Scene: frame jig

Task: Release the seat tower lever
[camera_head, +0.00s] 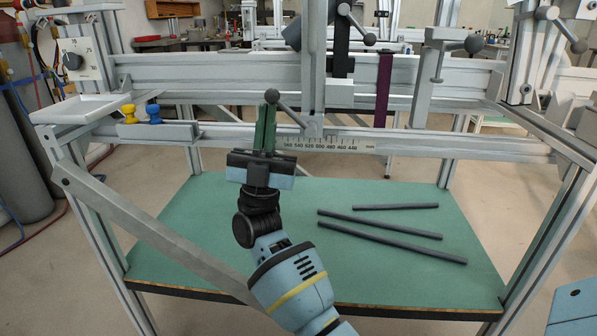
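The clamp lever (290,114), a thin dark rod with a round ball knob, sits low on the grey upright tower (314,70) by the ruler rail; I take it as the seat tower lever. It slants up and left from its pivot. My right gripper (266,108) points up at it, its green fingers close together with their tips at the ball knob. They look shut; I cannot tell whether they touch the knob or merely overlap it in this view. My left gripper is not in view.
A ruler (330,144) runs along the lower front rail. Other levers (369,38) stand higher on the frame. A white tray (88,109) and yellow (129,114) and blue (154,113) knobs are at left. Several dark bars (390,237) lie on the green shelf (200,240).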

